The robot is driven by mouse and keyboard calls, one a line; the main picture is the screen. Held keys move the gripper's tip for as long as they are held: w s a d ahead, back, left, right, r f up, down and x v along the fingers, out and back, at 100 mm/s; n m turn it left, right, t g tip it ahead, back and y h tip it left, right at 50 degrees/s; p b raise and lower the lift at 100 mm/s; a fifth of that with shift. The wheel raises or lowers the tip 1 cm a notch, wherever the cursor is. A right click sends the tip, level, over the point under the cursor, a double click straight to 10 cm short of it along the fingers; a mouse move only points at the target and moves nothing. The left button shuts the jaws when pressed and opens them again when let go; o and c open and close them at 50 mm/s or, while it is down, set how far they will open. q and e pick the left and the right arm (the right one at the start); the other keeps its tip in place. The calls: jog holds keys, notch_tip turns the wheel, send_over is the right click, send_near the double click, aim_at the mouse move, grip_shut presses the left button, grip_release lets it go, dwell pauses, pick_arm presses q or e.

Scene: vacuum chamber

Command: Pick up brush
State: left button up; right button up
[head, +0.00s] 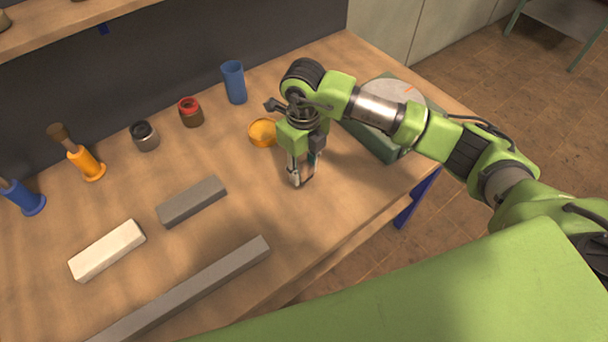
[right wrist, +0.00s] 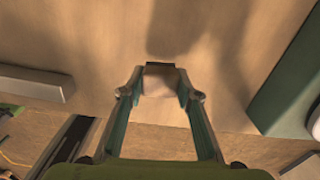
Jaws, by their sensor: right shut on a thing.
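My right gripper (head: 300,183) points down over the wooden table, near its front right part. In the right wrist view its two fingers (right wrist: 160,80) close on a small tan thing (right wrist: 160,82) with a dark far edge. This may be the brush, but it is too small and too covered by the fingers to be sure. In the head view the fingers mostly hide it. I cannot tell whether it touches the table. My left gripper is not in view.
An orange bowl (head: 262,133) and a green box with a round grey top (head: 386,95) stand close to my right gripper. A blue cup (head: 234,82), jars and handled tools line the back. Grey (head: 191,201) and white (head: 107,250) blocks and a long grey bar (head: 190,295) lie left.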

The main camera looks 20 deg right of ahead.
jog(key=s+a+r+b, duration=0.3)
jog(key=s+a+r, duration=0.2)
jog(key=s+r, duration=0.4)
jog(key=shift+s+a, duration=0.25)
jog(key=shift+s, duration=1.2)
jog(key=o, duration=0.3)
jog(key=shift+f, duration=0.1)
jog(key=shift+c, duration=0.9)
